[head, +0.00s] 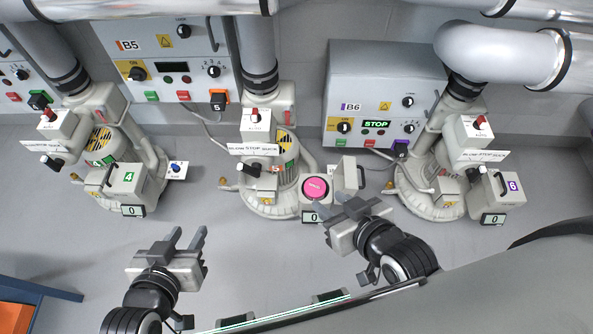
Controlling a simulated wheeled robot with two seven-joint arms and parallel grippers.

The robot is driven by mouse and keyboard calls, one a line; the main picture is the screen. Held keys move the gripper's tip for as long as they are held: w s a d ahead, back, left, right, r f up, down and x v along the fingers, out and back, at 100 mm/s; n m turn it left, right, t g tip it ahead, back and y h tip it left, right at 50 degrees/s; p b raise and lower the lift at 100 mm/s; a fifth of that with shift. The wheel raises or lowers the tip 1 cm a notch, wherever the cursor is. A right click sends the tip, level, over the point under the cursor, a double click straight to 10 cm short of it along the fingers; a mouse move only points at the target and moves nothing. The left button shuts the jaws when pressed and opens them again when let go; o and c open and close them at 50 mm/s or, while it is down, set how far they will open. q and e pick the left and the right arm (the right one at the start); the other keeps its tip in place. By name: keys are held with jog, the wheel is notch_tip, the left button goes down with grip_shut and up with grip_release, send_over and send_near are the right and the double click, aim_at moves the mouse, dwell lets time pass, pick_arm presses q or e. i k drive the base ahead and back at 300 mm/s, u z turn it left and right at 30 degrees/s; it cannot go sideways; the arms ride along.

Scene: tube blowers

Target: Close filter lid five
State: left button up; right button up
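The middle blower (272,178) stands under the panel marked 5. Its filter box is open, and a round pink filter (315,187) shows inside. The box's pale lid (350,173) stands raised at the right of the filter, seen partly edge-on. My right gripper (328,205) is just below the filter box and lid, with its fingers apart and nothing visible between them. Whether a finger touches the box is unclear. My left gripper (187,238) is open and empty over the floor, below and left of the middle blower.
A blower with a closed lid marked 4 (128,178) stands at the left, and one marked 6 (512,187) at the right. Control boxes B5 (165,45) and B6 (375,85) stand behind. A blue-framed table (42,289) is at lower left.

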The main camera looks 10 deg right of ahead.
aim_at(345, 175)
jog(key=u, duration=2.15)
jog(key=k, duration=1.9)
jog(key=z, duration=1.75)
jog(key=k, duration=0.45)
jog(key=u, duration=0.4)
jog(key=i, duration=1.4)
jog(key=z, duration=0.2)
